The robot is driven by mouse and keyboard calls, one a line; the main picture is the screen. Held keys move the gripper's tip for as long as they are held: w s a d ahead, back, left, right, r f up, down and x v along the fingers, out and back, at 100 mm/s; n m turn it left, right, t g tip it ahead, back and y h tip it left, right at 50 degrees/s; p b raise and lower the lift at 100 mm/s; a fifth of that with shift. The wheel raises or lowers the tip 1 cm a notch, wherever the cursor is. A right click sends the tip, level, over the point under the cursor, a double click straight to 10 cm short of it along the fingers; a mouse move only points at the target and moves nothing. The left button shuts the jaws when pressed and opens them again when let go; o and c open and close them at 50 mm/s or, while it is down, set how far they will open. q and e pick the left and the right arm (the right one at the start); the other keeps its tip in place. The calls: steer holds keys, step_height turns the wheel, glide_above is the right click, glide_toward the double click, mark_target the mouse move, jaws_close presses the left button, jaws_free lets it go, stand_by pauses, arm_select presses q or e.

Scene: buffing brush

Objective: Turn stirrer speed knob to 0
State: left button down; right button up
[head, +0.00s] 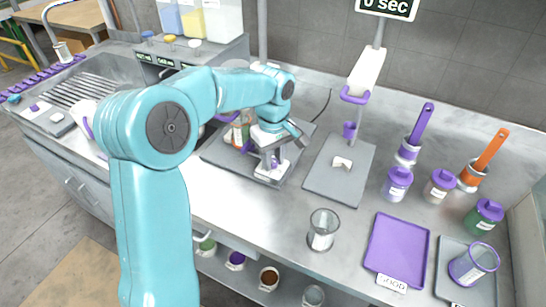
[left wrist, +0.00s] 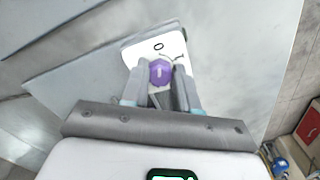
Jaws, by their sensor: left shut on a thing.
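The stirrer speed knob (left wrist: 159,72) is purple, with a short pale line on its face. It sits on a white panel (left wrist: 133,54) with a 0 mark and another mark to its right. In the left wrist view the line stands near upright, roughly toward the 0. My left gripper (left wrist: 161,76) has its two fingers on either side of the knob and is shut on it. In the head view the left gripper (head: 274,151) reaches down to the small white panel (head: 272,174) on the bench; the fingers partly hide the knob there. My right gripper is not in view.
A grey plate with a stand (head: 335,185) is right of the gripper. A glass beaker (head: 323,230) stands near the front edge. A purple tray (head: 398,247), lidded jars and brushes in holders are further right. A sink (head: 90,85) is at the left.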

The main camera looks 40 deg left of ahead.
mark_target(273, 161)
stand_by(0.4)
arm_select(q)
steer(key=c, duration=0.9)
jaws_free()
steer(key=shift+o, duration=0.2)
step_height(273, 161, up, 16)
steer(key=p, duration=0.2)
steer(key=shift+r, duration=0.15)
